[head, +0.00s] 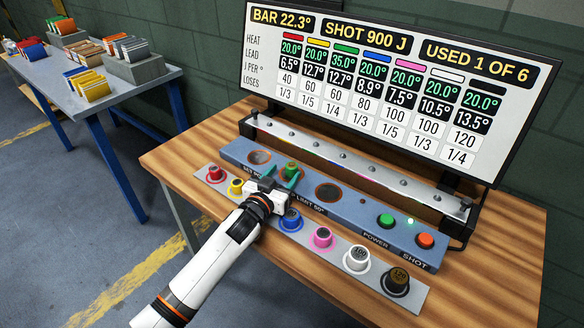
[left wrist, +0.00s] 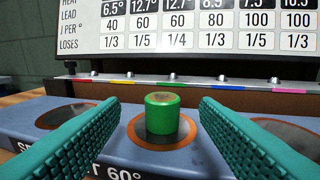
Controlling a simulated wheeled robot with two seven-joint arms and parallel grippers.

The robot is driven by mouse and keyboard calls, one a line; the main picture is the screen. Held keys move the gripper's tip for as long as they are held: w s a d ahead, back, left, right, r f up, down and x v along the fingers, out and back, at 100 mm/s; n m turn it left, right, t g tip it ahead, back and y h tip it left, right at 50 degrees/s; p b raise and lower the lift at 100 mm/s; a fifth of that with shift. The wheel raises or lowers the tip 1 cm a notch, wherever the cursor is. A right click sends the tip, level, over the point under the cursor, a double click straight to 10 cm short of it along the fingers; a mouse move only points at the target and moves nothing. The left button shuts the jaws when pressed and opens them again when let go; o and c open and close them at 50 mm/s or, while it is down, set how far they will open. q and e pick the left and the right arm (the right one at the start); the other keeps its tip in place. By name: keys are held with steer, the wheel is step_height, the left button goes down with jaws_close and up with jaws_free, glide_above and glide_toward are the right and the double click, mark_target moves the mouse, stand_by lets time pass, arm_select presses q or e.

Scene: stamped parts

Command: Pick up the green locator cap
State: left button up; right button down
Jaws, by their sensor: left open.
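The green locator cap (head: 291,168) stands upright on a copper-ringed round pad of the blue-grey console (head: 352,201). In the left wrist view the green cap (left wrist: 162,116) is centred in the gap between my teal fingers. My left gripper (head: 283,173) is open and reaches toward the cap from the front. In the left wrist view, clear space shows between the cap and both fingers of the left gripper (left wrist: 159,103). In the head view the gripper hides part of the pad. My right gripper is not in view.
A grey strip (head: 338,267) in front holds red (head: 215,173), yellow (head: 237,187), blue (head: 291,219), pink (head: 322,238), white (head: 358,258) and black (head: 397,281) caps. Behind are a metal bar (head: 370,170) and a display board (head: 400,85). Green and orange buttons sit at the console's right.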

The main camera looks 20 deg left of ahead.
mark_target(289, 169)
arm_select(q)
steer(key=w, duration=0.2)
steer(key=w+d, duration=0.1)
steer(key=w, duration=0.2)
steer(key=shift+w+f, duration=0.1)
